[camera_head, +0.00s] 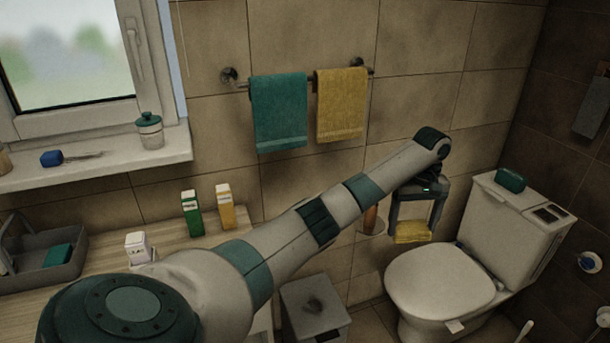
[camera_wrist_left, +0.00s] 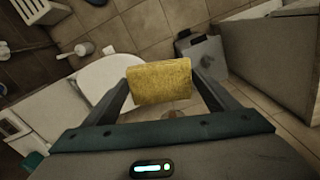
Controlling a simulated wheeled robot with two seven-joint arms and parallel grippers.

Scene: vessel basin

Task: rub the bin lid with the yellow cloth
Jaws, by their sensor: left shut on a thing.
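My left gripper (camera_head: 412,224) is shut on the yellow cloth (camera_head: 412,232) and holds it in the air near the toilet. In the left wrist view the cloth (camera_wrist_left: 160,81) sits between the two fingers (camera_wrist_left: 162,92). The grey bin lid (camera_head: 316,306) is at the bottom middle of the head view, below my left arm, with a dark smudge on it. The bin lid also shows in the left wrist view (camera_wrist_left: 190,50), behind the cloth and partly hidden by it. The gripper is apart from the lid. My right gripper is not in view.
The white toilet (camera_head: 440,280) stands right of the bin, with a green item (camera_head: 510,181) on its tank. A counter (camera_head: 100,262) on the left holds a grey caddy (camera_head: 75,245) and several containers. A teal towel (camera_head: 279,112) and a yellow towel (camera_head: 341,104) hang on the wall rail.

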